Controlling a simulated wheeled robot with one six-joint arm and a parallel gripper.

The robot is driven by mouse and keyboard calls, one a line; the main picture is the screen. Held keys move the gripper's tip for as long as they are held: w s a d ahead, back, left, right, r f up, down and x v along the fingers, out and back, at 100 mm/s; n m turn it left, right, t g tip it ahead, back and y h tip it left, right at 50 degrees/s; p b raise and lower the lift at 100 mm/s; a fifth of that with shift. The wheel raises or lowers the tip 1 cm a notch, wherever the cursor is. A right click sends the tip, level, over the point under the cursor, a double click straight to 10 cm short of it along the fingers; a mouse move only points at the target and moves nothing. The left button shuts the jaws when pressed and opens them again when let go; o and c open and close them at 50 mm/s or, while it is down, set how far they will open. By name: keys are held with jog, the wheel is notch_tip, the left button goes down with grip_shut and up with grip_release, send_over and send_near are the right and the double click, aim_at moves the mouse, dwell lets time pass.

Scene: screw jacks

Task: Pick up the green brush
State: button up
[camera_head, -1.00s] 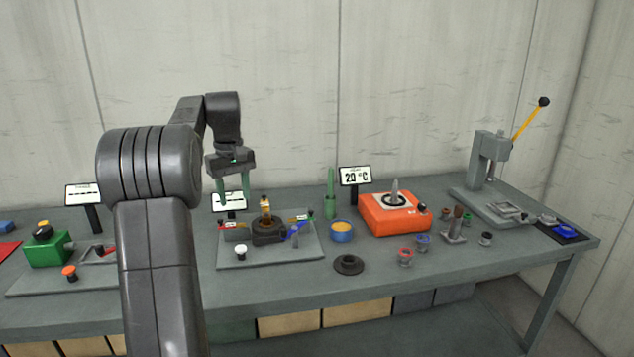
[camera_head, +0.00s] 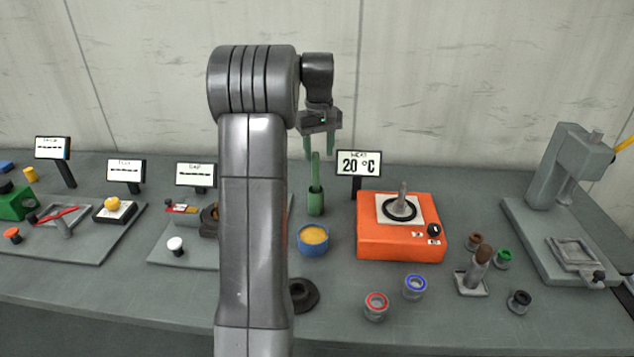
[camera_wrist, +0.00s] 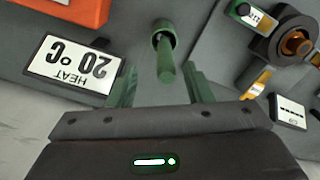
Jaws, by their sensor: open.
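The green brush (camera_head: 316,170) stands upright in a green cylindrical holder (camera_head: 316,203) on the bench, left of the orange heater. My gripper (camera_head: 321,157) is open and points down, with its green fingers just above and around the level of the brush's top. In the wrist view, the brush handle (camera_wrist: 166,70) rises from its holder (camera_wrist: 163,33) toward the camera. Its near end lies between the two open fingers of my gripper (camera_wrist: 160,85). I cannot tell whether any finger touches it.
An orange heater (camera_head: 385,245) and its "20 °C" sign (camera_head: 359,163) stand right of the brush. A blue bowl of yellow material (camera_head: 313,239) is in front. A press (camera_head: 560,175) stands far right. My arm hides part of the bench's middle.

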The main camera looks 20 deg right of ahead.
aim_at(316, 167)
jog(key=shift+a+f, duration=0.25)
jog(key=shift+f, duration=0.3)
jog(key=shift+w+a+f+p, duration=0.1)
jog(key=shift+f+p, duration=0.15)
jog(key=shift+f, duration=1.05)
jog(key=shift+w+f+p, duration=0.1)
jog(key=shift+f+p, duration=0.1)
jog(key=shift+f, duration=1.05)
jog(key=shift+c, duration=0.3)
grip_shut()
